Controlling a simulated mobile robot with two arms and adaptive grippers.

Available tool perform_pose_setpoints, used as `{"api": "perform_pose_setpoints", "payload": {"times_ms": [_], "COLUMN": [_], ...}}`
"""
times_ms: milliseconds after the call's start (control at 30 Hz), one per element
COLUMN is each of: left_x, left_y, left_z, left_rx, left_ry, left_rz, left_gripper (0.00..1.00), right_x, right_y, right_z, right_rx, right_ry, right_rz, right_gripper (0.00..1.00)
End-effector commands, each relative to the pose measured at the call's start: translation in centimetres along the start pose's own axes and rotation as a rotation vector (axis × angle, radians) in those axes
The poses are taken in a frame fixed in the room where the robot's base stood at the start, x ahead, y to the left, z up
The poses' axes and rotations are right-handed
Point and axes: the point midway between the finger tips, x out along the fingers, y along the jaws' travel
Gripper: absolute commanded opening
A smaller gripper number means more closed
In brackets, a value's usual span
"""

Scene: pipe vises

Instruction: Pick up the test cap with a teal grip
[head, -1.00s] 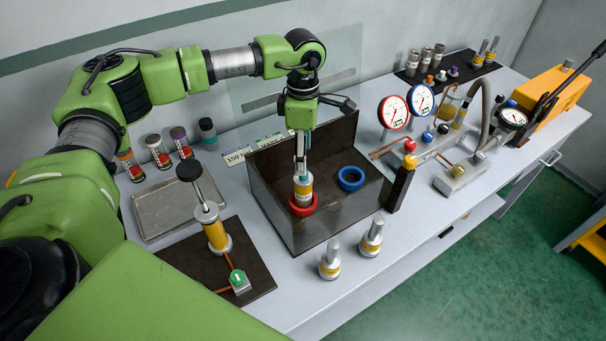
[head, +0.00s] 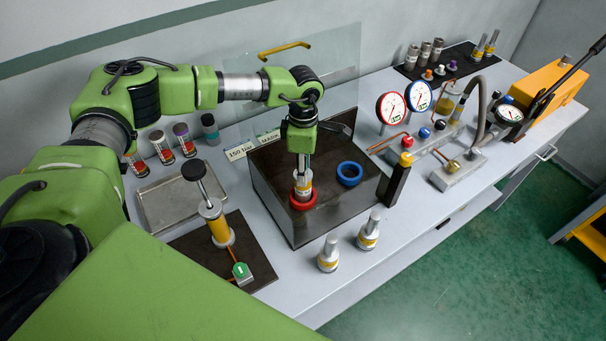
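No cap with a teal grip shows clearly. Small caps with orange (head: 428,75) and purple (head: 453,66) tops stand on the dark mat at the back right. My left gripper (head: 302,172) points down into the dark open box, right over a silver fitting with a yellow band (head: 303,187) in a red ring (head: 303,202). Whether its fingers are closed on the fitting is too small to tell. My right gripper is out of view.
A blue ring (head: 350,173) lies in the dark box (head: 270,207). Two silver-and-yellow fittings (head: 328,256) stand in front of it. A hand pump (head: 214,222) and grey tray (head: 180,195) are left. Gauges (head: 391,108) and an orange unit (head: 548,92) are right.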

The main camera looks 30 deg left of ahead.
Motion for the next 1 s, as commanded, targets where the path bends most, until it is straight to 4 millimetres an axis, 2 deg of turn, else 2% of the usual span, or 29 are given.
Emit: {"api": "perform_pose_setpoints", "payload": {"times_ms": [367, 567, 767, 1000], "left_x": [-0.1, -0.7, -2.8, -6.9], "left_y": [0.1, 0.1, 0.2, -3.2], "left_z": [0.0, 0.0, 0.1, -1.1], "left_rx": [0.0, -0.001, 0.001, 0.003], "left_ry": [-0.001, -0.002, -0.004, -0.004], "left_rz": [0.001, 0.002, 0.006, 0.007], "left_gripper": [0.1, 0.1, 0.1, 0.1], "right_x": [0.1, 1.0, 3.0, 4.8], "right_y": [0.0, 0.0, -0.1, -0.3], "right_z": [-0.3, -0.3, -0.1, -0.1], "right_rx": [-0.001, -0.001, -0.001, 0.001], "right_ry": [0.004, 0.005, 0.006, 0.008], "right_rz": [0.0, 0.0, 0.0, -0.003], "right_gripper": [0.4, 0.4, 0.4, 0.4]}}
